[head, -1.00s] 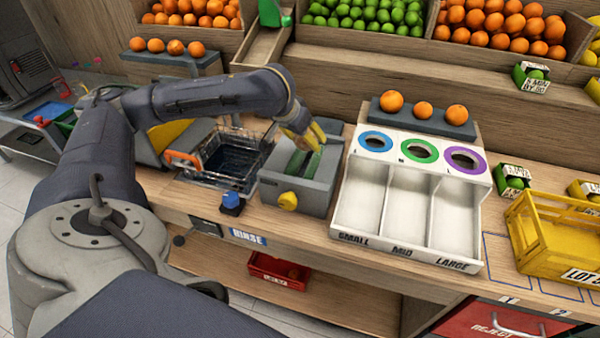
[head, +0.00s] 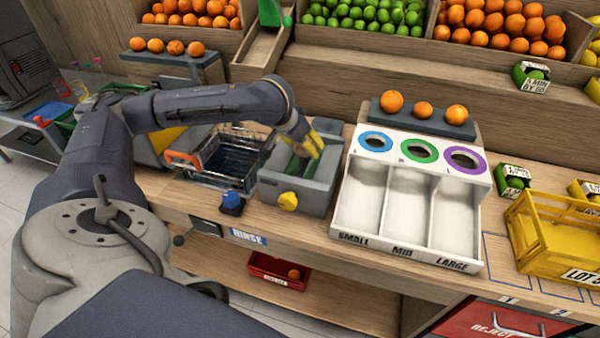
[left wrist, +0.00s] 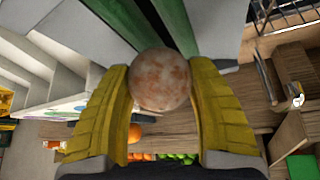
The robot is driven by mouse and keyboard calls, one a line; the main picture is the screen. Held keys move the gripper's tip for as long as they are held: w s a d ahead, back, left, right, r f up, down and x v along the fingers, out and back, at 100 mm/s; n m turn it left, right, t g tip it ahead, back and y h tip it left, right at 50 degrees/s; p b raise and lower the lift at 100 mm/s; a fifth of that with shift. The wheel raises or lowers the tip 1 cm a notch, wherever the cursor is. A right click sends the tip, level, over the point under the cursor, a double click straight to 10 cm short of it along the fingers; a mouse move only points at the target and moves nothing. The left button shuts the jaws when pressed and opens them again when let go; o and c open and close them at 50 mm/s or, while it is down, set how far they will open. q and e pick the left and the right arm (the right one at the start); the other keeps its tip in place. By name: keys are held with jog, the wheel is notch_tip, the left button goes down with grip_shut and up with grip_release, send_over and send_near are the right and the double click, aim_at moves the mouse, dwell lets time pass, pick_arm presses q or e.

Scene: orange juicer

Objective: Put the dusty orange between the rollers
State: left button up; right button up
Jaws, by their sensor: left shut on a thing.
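The dusty orange (left wrist: 160,80) is pale and blotchy. My left gripper (left wrist: 163,95) is shut on it, with one yellow finger on each side. In the left wrist view the orange lies over the dark gap between two green rollers (left wrist: 112,18); I cannot tell whether it touches them. In the head view my left gripper (head: 313,147) points down over the grey roller box (head: 280,185), which has a yellow knob (head: 288,201) in front. The fingers hide the orange there. My right gripper is not in view.
A wire basket (head: 212,180) with an orange handle stands left of the box, near a blue knob (head: 231,201). A white sorting tray (head: 405,205) with three ringed holes is close on the right. A red crate (head: 275,270) sits on the shelf below.

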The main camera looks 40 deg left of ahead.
pick_arm(q)
jog(key=shift+f, duration=1.5)
jog(key=o, duration=1.4)
jog(key=shift+c, duration=0.2)
jog(key=shift+r, duration=0.1)
jog(key=v, duration=1.2)
